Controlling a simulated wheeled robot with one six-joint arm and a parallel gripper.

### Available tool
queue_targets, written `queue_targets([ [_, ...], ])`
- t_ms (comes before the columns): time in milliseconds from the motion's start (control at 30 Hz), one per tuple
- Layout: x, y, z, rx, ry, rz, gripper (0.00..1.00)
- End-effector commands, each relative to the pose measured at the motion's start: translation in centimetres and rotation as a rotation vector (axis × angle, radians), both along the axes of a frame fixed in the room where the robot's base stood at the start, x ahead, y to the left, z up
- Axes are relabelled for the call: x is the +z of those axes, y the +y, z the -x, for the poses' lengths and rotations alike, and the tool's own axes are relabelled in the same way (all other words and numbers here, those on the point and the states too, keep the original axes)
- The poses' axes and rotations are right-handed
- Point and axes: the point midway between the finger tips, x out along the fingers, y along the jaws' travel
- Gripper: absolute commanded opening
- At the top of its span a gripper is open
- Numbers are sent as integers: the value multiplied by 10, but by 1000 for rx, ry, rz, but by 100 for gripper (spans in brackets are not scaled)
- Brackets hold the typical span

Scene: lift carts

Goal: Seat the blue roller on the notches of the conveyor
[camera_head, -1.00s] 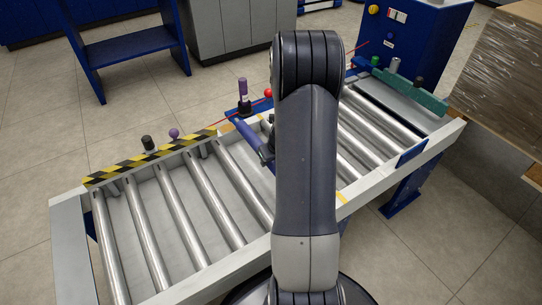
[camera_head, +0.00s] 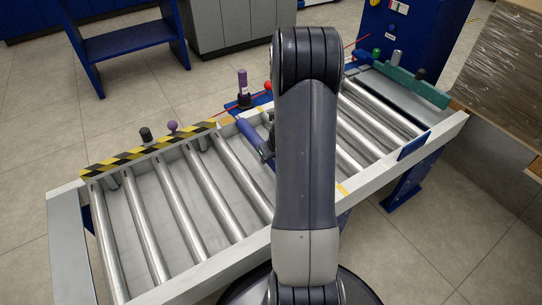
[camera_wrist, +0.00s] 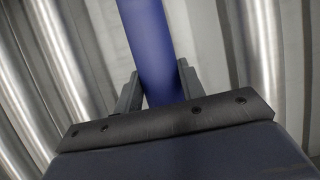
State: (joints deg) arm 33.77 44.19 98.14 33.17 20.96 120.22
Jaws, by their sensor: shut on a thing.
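The blue roller (camera_head: 252,137) lies slantwise over the conveyor in the head view, with its far end near the conveyor's far rail and its near part hidden behind my arm. In the wrist view the blue roller (camera_wrist: 150,45) runs between the two fingers of my gripper (camera_wrist: 158,88), which is shut on it. The conveyor (camera_head: 190,285) has steel rollers on both sides of the blue one. The notches under the blue roller are hidden, so I cannot tell whether its ends touch them.
A yellow-black striped strip (camera_head: 150,150) runs along the far rail, with dark and purple knobs behind it. A purple-topped post (camera_head: 243,85) stands beyond the roller. A green bar (camera_head: 410,84) crosses the right end. A wrapped load (camera_head: 500,60) stands at the right.

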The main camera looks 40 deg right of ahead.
Motion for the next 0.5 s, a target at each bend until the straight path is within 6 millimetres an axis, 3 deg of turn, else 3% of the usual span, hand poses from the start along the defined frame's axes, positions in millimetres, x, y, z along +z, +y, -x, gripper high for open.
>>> queue_targets([
  [500,-6,0,0,0,-1,1,0],
])
